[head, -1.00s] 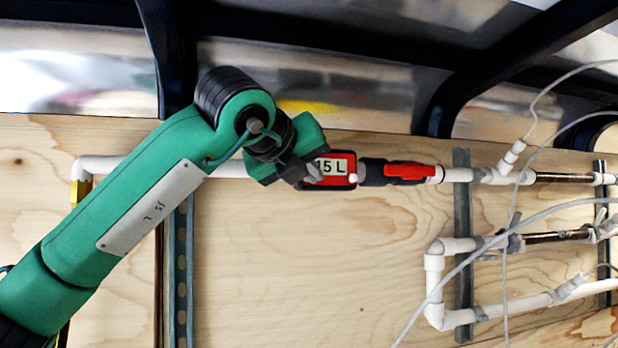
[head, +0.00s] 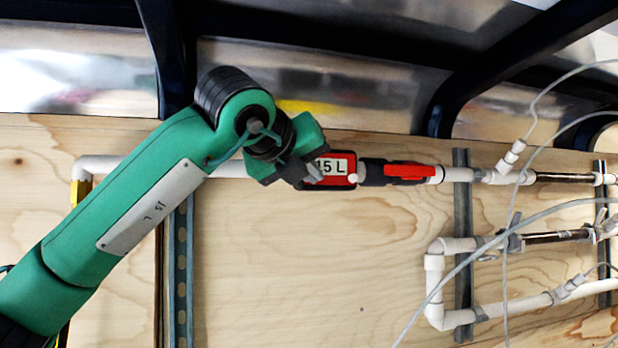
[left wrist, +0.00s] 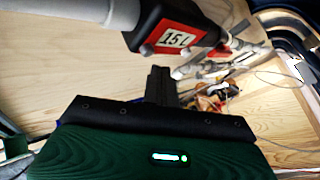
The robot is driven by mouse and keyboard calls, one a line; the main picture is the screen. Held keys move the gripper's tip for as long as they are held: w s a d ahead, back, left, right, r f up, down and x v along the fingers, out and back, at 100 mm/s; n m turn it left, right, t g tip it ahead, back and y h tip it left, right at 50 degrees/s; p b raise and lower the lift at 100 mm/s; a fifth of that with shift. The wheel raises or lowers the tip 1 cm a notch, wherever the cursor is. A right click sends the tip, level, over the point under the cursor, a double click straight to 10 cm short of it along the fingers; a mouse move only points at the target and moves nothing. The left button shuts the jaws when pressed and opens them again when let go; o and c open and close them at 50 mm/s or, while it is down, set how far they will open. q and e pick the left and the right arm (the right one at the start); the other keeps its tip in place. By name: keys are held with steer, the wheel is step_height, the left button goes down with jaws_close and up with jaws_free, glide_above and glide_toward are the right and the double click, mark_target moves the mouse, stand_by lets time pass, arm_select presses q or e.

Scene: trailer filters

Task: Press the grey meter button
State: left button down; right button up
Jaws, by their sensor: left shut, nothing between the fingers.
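The meter (head: 341,168) is a red-faced box on the white pipe, and its display reads "15 L"; the leading digit is partly covered in the head view. It also shows at the top of the left wrist view (left wrist: 176,38). My left gripper (head: 309,177) is shut and empty, with its fingertips over the left part of the meter face in the head view. In the left wrist view the closed fingers (left wrist: 160,82) point toward the area just below the meter, and a gap shows between them.
A red-handled valve (head: 408,172) sits right of the meter. White pipes (head: 435,285), grey rails (head: 463,240) and thin loose hoses (head: 455,265) fill the right side. Bare plywood (head: 300,260) lies below the meter. Dark beams (head: 500,70) cross above.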

arm_select(q)
steer(key=shift+w, duration=0.1)
steer(key=shift+w+a, duration=0.1)
steer(key=shift+w, duration=0.25)
steer(key=shift+w+a, duration=0.2)
steer(key=shift+w, duration=0.25)
stand_by(0.7)
steer(key=shift+s, duration=0.1)
steer(key=shift+s+d+b, duration=0.3)
steer(key=shift+s+b, duration=0.5)
steer(key=shift+b, duration=0.05)
steer(key=shift+f, duration=0.1)
